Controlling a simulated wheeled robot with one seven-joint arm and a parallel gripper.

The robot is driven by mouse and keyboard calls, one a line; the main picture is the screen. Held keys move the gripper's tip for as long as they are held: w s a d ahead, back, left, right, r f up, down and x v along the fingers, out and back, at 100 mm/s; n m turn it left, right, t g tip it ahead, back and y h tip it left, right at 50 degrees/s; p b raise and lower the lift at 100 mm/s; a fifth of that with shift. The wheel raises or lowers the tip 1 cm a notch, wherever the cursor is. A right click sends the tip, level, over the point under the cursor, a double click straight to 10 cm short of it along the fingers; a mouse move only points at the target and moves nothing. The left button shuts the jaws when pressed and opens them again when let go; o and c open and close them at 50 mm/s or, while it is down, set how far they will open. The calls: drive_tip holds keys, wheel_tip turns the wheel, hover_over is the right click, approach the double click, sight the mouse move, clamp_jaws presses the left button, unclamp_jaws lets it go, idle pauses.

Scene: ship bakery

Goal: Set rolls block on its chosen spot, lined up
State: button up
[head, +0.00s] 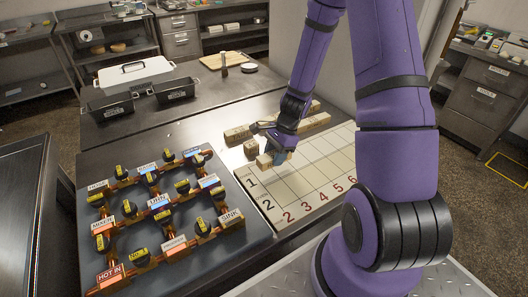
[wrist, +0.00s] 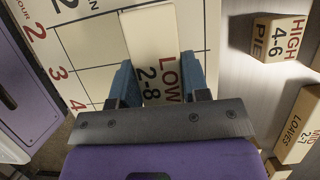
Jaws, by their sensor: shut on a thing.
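My gripper (head: 279,155) is shut on a long pale wooden block (head: 264,161), at the far left corner of the gridded board (head: 310,183). In the wrist view the blue fingers of my gripper (wrist: 157,82) clasp both sides of this block (wrist: 152,32), which reads "LOW 2-8". The rest of its label is hidden under the gripper, so I cannot read "rolls". The board (wrist: 92,45) shows beneath it with red numbers and black grid lines. The block looks roughly parallel to the lines. I cannot tell whether it touches the board.
A block marked "HIGH 4-6 PIE" (wrist: 278,40) and one marked "LOAVES" (wrist: 304,126) lie beside the board. Another block (head: 237,134) lies behind my gripper. A dark panel of labelled valves (head: 250,250) borders the board on the left. Black tins (head: 174,91) stand farther back.

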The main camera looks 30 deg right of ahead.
drive_tip(key=shift+w, duration=0.35)
drive_tip(key=shift+w+f, duration=0.1)
drive_tip(key=shift+f, duration=0.1)
drive_tip(key=shift+a+f, duration=0.1)
drive_tip(key=shift+f, duration=1.45)
drive_tip(key=shift+f, duration=0.1)
drive_tip(key=o, duration=1)
drive_tip(key=shift+c, duration=0.2)
